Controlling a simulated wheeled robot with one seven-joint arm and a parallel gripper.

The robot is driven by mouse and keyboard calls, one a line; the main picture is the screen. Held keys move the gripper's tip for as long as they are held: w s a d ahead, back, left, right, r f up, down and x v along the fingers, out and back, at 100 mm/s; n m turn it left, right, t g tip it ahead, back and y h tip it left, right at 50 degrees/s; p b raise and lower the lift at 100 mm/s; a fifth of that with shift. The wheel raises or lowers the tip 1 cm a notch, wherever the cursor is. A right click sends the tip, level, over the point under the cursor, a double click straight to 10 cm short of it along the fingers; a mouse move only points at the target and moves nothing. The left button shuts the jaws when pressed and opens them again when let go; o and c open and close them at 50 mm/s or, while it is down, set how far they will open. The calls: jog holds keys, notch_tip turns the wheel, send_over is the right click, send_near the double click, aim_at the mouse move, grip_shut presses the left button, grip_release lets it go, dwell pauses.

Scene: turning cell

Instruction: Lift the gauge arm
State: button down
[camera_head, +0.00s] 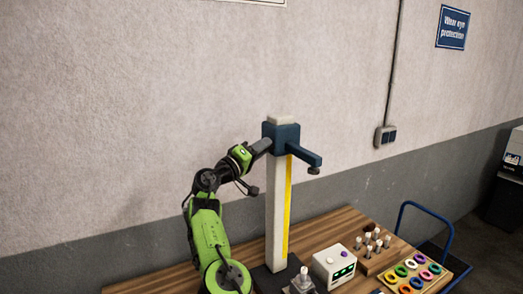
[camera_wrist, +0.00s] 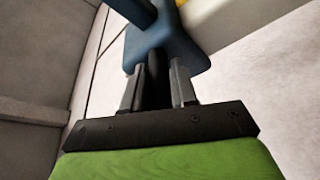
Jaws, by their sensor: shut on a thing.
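The gauge arm (camera_head: 304,155) is a dark blue block around a tall white post (camera_head: 276,215), with a bar reaching out to the right and a small dark tip under its end. It sits close to the top of the post. My gripper (camera_head: 266,144) is at the left side of the block. In the wrist view, my gripper's two grey fingers (camera_wrist: 157,88) are shut on a dark part between them, against the blue block (camera_wrist: 165,48) of the gauge arm. The exact grip contact is partly hidden.
The post stands on a wooden table (camera_head: 330,226) and has a yellow strip. A white box with a green display (camera_head: 334,265), a block with several pegs (camera_head: 372,250) and a tray of coloured rings (camera_head: 432,283) stand to its right. A blue trolley handle (camera_head: 428,210) is beyond.

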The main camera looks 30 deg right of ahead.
jog(key=shift+s+r, duration=0.1)
jog(key=shift+r, duration=0.4)
jog(key=c, duration=1.1)
grip_release()
jog(key=shift+o, duration=0.7)
jog(key=shift+f, duration=0.15)
jog(key=shift+f, duration=0.1)
jog(key=shift+a+f+b, duration=0.2)
jog(key=shift+a+b, duration=0.15)
jog(key=shift+b, duration=0.1)
jog(key=b+v, duration=0.6)
jog(key=v, duration=0.9)
